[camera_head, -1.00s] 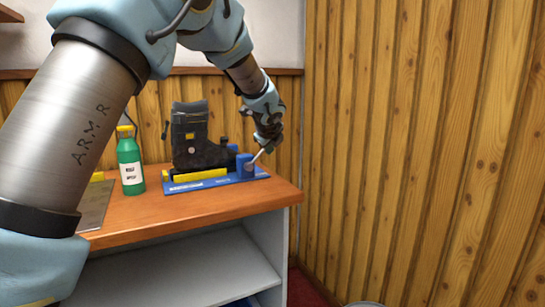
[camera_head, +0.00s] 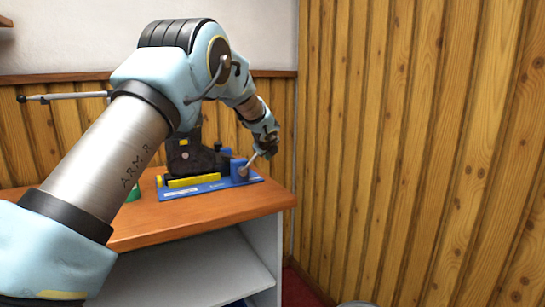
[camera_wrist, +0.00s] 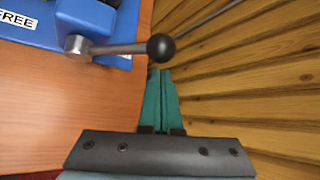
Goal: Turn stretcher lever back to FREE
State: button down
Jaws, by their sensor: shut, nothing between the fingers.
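The stretcher lever (camera_wrist: 115,48) is a metal rod with a black ball knob (camera_wrist: 160,47). In the wrist view it extends right from its pivot on the blue stretcher base (camera_wrist: 100,12), past the printed FREE label (camera_wrist: 17,22). In the head view the lever (camera_head: 250,164) slants up and right from a blue block at the base's right end. My gripper (camera_wrist: 160,72) has its teal fingers shut and empty, tips just below the knob; I cannot tell whether they touch it. In the head view my gripper (camera_head: 267,153) is at the lever's upper end.
A black boot (camera_head: 190,157) stands on the stretcher, beside a yellow bar (camera_head: 197,181). The orange bench top (camera_head: 215,207) is clear in front. A wooden plank wall (camera_head: 400,150) is close on the right. A green bottle (camera_head: 134,193) is mostly hidden behind my arm.

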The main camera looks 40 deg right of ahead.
jog(key=shift+w+a+r, duration=0.2)
jog(key=shift+r, duration=0.05)
jog(key=shift+a+b, duration=0.1)
jog(key=shift+b, duration=0.3)
jog(key=shift+a+r+h+b, duration=0.15)
jog(key=shift+h+b, duration=0.25)
jog(key=shift+b, duration=0.05)
